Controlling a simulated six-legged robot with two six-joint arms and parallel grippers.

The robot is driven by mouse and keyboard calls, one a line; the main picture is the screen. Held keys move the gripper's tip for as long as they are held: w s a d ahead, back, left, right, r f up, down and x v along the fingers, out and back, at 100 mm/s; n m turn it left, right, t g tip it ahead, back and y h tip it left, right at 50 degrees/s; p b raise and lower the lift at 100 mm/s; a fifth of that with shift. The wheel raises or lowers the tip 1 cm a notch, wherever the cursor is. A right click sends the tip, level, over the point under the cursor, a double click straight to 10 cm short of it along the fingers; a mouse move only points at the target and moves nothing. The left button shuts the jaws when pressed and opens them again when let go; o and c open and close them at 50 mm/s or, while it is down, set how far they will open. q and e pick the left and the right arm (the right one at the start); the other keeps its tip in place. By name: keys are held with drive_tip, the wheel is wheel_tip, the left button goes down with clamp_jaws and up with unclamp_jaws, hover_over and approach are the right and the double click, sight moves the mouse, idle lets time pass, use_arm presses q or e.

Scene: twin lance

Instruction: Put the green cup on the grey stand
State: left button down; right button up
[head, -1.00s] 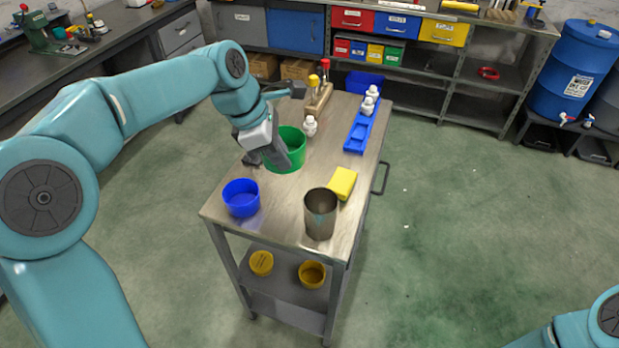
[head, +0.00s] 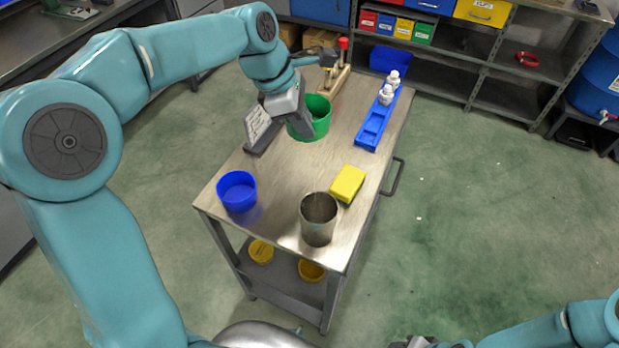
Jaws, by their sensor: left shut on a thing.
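The green cup (head: 319,119) is upright at my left gripper (head: 302,118), which is shut on its left wall. The cup appears to be a little above the steel cart top; a gap under it is hard to make out. A grey stand-like piece with a pale, marked sloping face (head: 262,127) is just left of the gripper, partly hidden by it. My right gripper (head: 412,342) barely shows at the bottom edge, and its jaws cannot be made out.
The middle of the cart is clear.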

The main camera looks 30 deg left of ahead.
use_arm(q)
drive_tip(key=f, duration=1.4)
drive_tip(key=shift+s+a+f, duration=0.15)
drive_tip(key=shift+s+f, duration=0.1)
drive_tip(key=shift+f, duration=0.05)
drive_tip(key=shift+w+f, duration=0.1)
drive_tip(key=shift+f, duration=2.3)
drive_tip(key=c, duration=1.2)
unclamp_jaws()
drive_tip(key=shift+c, duration=0.2)
drive_tip(key=v, duration=1.2)
